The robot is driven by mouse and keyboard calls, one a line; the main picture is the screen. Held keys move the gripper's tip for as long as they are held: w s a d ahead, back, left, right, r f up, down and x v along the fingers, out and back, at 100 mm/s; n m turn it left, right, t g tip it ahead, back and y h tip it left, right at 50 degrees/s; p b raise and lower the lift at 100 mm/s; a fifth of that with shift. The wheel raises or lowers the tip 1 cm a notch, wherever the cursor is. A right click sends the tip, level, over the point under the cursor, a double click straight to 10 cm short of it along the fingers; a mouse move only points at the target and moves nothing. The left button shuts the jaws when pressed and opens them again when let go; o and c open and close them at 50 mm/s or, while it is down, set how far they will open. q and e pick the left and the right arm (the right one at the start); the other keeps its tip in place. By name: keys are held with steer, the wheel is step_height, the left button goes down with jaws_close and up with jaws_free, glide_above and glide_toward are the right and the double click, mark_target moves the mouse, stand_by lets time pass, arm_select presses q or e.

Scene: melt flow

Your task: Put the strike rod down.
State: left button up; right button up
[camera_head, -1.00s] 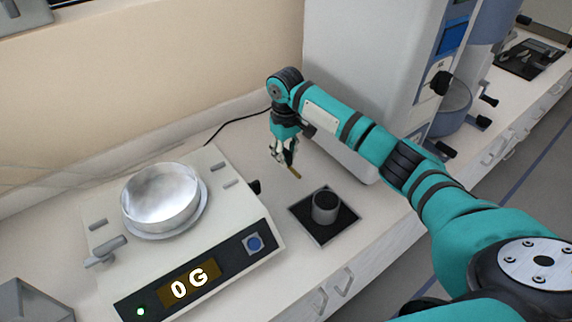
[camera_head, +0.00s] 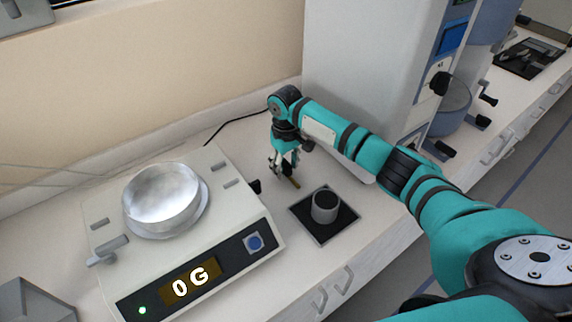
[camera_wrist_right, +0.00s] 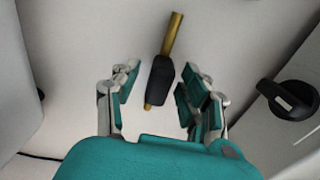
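The strike rod (camera_wrist_right: 163,75) is a brass rod with a black grip. In the right wrist view it lies between the spread fingers of my right gripper (camera_wrist_right: 160,95), with a gap on both sides. In the head view my right gripper (camera_head: 284,170) is low over the white counter, pointing down, and the brass end of the rod (camera_head: 294,183) shows beside its fingertips. The rod appears to rest on the counter, though the fingers hide most of it there. My left gripper is not in view.
A balance (camera_head: 110,245) reading 0 G with a metal bowl (camera_head: 160,192) stands to the left. A grey cylinder (camera_head: 325,206) stands on a black square mat (camera_head: 310,228) just in front. A tall grey machine (camera_head: 350,70) stands behind. Bare counter surrounds the gripper.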

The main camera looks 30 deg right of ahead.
mark_target(286, 163)
steer(key=shift+r, duration=0.15)
step_height(286, 163, up, 12)
steer(key=b, duration=0.1)
stand_by(0.4)
steer(key=shift+r, duration=0.15)
